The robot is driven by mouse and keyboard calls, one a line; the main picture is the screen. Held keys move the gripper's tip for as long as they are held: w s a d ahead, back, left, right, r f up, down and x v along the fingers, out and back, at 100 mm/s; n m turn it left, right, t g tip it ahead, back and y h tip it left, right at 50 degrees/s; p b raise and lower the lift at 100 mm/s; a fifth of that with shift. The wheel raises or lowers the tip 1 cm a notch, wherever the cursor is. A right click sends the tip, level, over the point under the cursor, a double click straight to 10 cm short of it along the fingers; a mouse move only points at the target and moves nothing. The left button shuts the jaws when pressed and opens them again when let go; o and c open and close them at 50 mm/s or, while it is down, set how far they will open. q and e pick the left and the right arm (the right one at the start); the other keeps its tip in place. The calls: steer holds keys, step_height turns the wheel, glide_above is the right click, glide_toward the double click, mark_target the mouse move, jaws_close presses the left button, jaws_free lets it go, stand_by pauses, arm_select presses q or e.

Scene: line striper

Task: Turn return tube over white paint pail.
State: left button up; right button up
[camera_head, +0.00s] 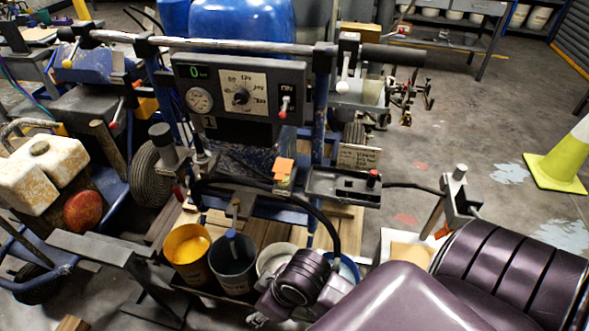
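A row of paint pails stands below the striper's control panel. From left they are a yellow paint pail (187,244), a dark pail (232,268) with grey-blue contents, a pail with whitish contents (272,257), and a white-rimmed pail with blue contents (349,266), partly hidden by my wrist. A black curved tube (322,217) arcs down to the right; its lower end is near the blue pail, behind my wrist. A short blue-tipped piece (231,235) hangs over the dark pail. My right gripper (262,312) is low, in front of the whitish pail; its fingers are unclear. My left gripper is out of view.
The control panel (240,98) and handlebar (220,45) stand above the pails. A grey metal stand (110,250) and a cream-tanked engine (40,170) are at left. A yellow-and-white cone (560,160) stands at right. Open floor lies at upper right.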

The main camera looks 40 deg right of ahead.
steer(key=s+d+f+m+g+h+p, duration=0.1)
steer(key=s+d+f, duration=0.4)
steer(key=f, duration=0.7)
steer(key=shift+d+m+h+p, duration=0.15)
steer(key=shift+m+h+p, duration=0.3)
steer(key=shift+m, duration=0.35)
steer(key=shift+s, duration=0.1)
steer(key=shift+c, duration=0.5)
